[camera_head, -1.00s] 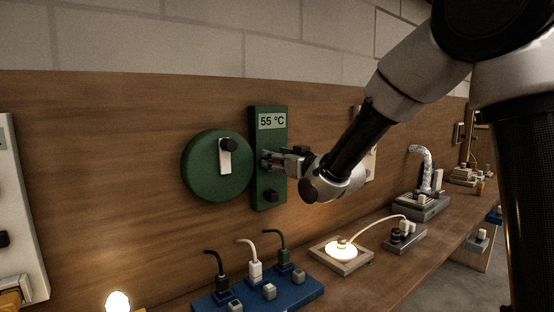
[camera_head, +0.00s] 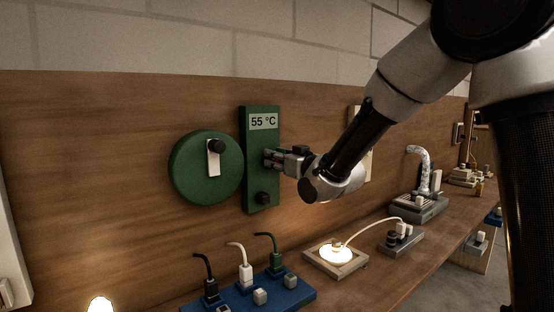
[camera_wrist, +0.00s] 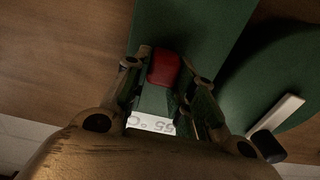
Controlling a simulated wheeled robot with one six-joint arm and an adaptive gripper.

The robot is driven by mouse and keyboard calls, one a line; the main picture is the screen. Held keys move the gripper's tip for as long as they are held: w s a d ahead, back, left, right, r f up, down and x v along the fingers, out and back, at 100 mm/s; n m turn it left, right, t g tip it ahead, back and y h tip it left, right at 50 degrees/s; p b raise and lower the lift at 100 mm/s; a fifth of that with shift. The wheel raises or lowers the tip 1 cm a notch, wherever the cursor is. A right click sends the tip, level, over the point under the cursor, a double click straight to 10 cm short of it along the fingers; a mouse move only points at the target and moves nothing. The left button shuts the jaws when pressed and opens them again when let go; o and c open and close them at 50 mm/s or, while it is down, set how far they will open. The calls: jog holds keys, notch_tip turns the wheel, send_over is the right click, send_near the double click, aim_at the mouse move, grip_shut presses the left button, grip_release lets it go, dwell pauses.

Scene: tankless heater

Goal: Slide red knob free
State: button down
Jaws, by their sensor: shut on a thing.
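A green heater panel (camera_head: 262,190) with a "55 °C" display (camera_head: 263,122) is on the wooden wall. The red knob (camera_wrist: 163,68) shows in the wrist view between my fingertips; in the head view my gripper hides most of it. My gripper (camera_head: 270,159) comes from the right and is closed on the knob, near the panel's right edge in the head view. It also shows in the wrist view (camera_wrist: 167,72), with a finger on either side of the knob.
A round green unit (camera_head: 190,180) with a white lever (camera_head: 213,160) is left of the panel. Below are a blue strip with plugs (camera_head: 255,297), a lit lamp on a tray (camera_head: 336,255) and a grey socket block (camera_head: 400,242).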

jog(key=shift+w+d, duration=0.1)
jog(key=c, duration=1.2)
grip_release()
jog(key=shift+d, duration=0.15)
jog(key=shift+o, duration=0.2)
jog(key=v, duration=0.7)
jog(key=shift+d, duration=0.1)
